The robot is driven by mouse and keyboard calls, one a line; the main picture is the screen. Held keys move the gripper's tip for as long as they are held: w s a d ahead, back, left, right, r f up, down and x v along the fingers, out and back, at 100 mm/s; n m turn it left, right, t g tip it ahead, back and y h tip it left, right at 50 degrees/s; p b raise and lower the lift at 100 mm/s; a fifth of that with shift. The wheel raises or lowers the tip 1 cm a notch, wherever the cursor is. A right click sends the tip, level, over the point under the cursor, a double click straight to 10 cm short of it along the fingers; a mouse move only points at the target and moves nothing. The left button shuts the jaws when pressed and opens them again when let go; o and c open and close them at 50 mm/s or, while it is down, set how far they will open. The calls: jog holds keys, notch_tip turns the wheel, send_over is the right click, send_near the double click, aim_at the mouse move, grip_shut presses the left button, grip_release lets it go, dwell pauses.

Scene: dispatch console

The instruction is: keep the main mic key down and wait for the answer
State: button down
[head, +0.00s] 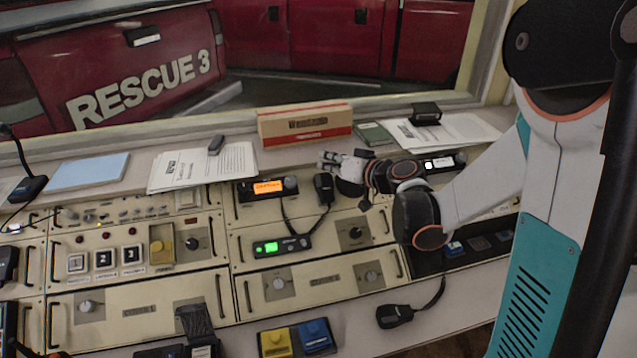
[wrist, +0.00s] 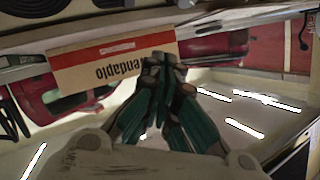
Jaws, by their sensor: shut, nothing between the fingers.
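My gripper (head: 328,160) is shut and empty, at the back of the console. In the head view it shows just below the right end of a cardboard box and above a hand mic. In the wrist view its fingers (wrist: 164,62) are together, with the box behind them. No key is under the fingertips in either view. I cannot read which key is marked as the main mic key. A yellow key (head: 161,244) is on the left panel, beside several square buttons (head: 104,258). A gooseneck mic base (head: 29,188) stands at the far left.
The cardboard box (head: 304,124) stands by the window; it also shows in the wrist view (wrist: 110,62). A hand mic (head: 323,188) hangs near an orange display (head: 268,186). Yellow (head: 275,342) and blue (head: 314,335) blocks sit at the front edge. Papers (head: 205,167) lie behind the panels.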

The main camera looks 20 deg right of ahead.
jog(key=w+f+b, duration=0.1)
jog(key=f, duration=0.1)
jog(key=w+f+b, duration=0.1)
jog(key=f, duration=0.1)
jog(key=w+f+b, duration=0.2)
jog(key=shift+f, duration=0.1)
dwell(1.5)
jog(key=shift+w+f+b, duration=0.2)
jog(key=shift+f+b, duration=0.1)
jog(key=shift+b, duration=0.1)
jog(key=shift+w+f+b, duration=0.2)
jog(key=shift+f+b, duration=0.1)
dwell(0.7)
jog(key=shift+r, duration=0.1)
dwell(2.2)
jog(key=shift+s+r+p, duration=0.45)
jog(key=shift+r, duration=0.15)
jog(key=shift+s+r+p, duration=0.7)
jog(key=shift+r+p, duration=0.05)
jog(key=shift+r, duration=0.3)
jog(key=shift+s+r+p, duration=0.65)
jog(key=shift+r+p, duration=0.05)
jog(key=shift+r, duration=0.3)
